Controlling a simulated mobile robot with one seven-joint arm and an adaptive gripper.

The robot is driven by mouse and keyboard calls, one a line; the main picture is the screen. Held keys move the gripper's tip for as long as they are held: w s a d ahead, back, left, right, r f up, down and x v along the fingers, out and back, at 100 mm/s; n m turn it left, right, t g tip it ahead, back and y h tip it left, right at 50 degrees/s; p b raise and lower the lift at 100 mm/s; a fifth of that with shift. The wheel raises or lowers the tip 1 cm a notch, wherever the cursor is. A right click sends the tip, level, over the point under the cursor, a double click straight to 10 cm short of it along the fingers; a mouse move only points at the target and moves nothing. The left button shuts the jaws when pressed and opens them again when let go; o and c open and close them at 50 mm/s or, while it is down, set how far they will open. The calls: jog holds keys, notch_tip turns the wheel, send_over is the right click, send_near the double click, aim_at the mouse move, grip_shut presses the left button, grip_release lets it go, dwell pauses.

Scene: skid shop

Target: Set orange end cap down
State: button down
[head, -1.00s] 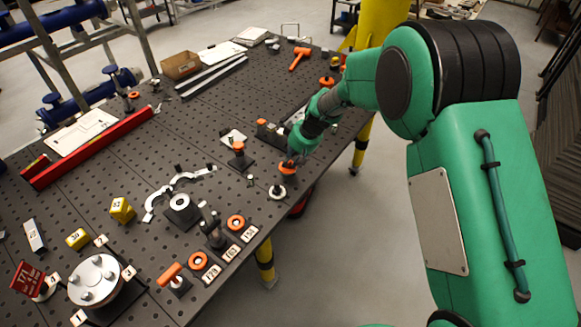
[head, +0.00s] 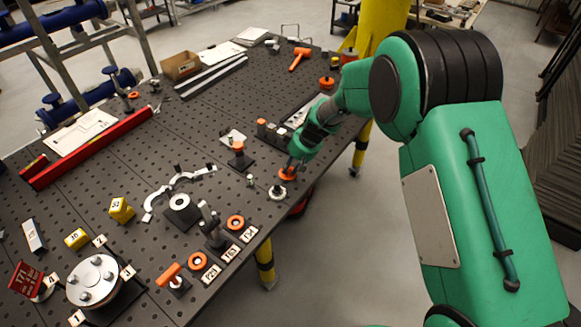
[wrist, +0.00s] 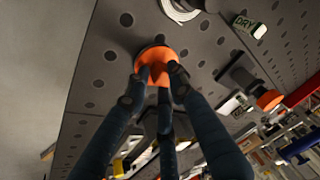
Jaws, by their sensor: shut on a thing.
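My gripper (head: 290,166) is shut on the orange end cap (head: 287,174) near the right edge of the perforated table (head: 215,140). In the wrist view, the fingers (wrist: 160,75) close on the raised middle of the orange cap (wrist: 155,52), and its wider rim faces the tabletop. The cap is at or very close to the surface; I cannot tell whether it touches. The fingers partly hide it.
A white ring (head: 277,192) lies just in front of the cap, close to the table edge. An orange-topped post (head: 239,152) stands to the left. Behind my gripper are several small cylinders (head: 270,130).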

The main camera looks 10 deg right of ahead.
jog(key=shift+f, duration=0.15)
jog(key=c, duration=1.5)
grip_release()
jog(key=shift+d+r, duration=0.15)
jog(key=shift+r, duration=0.55)
jog(key=p+v, duration=0.1)
jog(key=v, duration=1)
jog(key=shift+s+f+p, duration=0.1)
jog(key=shift+s+p, duration=0.05)
jog(key=shift+p, duration=0.15)
